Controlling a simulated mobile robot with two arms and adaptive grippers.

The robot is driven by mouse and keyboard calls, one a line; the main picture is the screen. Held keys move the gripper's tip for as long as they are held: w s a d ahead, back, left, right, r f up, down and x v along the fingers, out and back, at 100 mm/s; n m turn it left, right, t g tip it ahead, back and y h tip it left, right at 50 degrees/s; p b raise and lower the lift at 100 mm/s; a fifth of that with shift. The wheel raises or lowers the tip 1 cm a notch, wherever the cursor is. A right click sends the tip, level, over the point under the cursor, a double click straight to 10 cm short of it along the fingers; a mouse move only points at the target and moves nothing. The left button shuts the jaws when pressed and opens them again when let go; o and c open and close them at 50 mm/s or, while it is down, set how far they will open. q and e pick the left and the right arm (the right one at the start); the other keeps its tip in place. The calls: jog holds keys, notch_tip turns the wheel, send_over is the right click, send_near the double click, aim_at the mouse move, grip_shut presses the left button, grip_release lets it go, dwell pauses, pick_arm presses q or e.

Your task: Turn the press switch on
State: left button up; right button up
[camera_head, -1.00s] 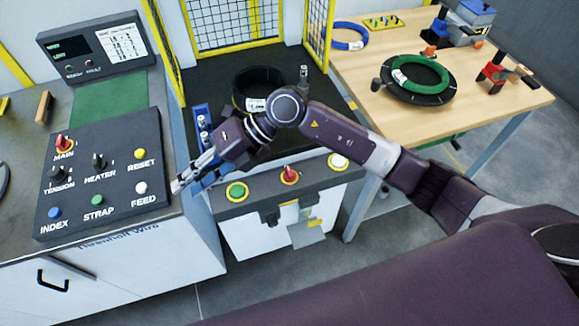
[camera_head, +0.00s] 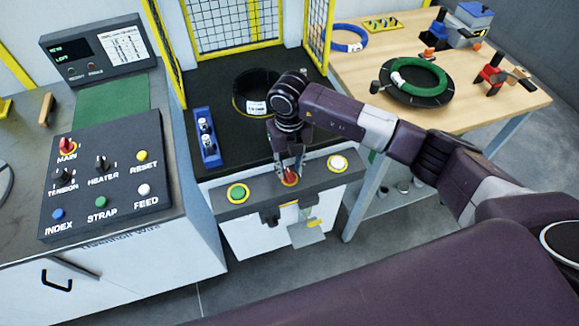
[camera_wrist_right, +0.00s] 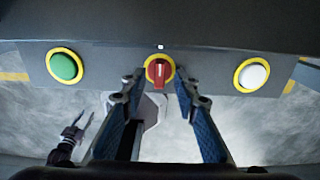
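The press switch is a red rotary knob on a yellow ring (camera_wrist_right: 159,71), in the middle of the press's front panel, between a green and a white button. In the right wrist view its handle stands about upright. In the head view the switch (camera_head: 290,177) is partly hidden by my right gripper (camera_head: 289,178). My right gripper (camera_wrist_right: 158,82) is open, its fingers on either side of the knob in the wrist view. I cannot tell whether they touch it. My left gripper is not in the head view; a small dark gripper shape (camera_wrist_right: 74,134) shows low left in the wrist view.
The panel has a green button (camera_head: 238,193) and a white button (camera_head: 337,163). A dark coil (camera_head: 252,92) lies on the press bed behind. A control box (camera_head: 110,178) stands left, a wooden table (camera_head: 350,72) right. The bed's front left is clear apart from a blue block (camera_head: 207,143).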

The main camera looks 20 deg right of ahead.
jog(key=shift+f, duration=0.7)
grip_shut()
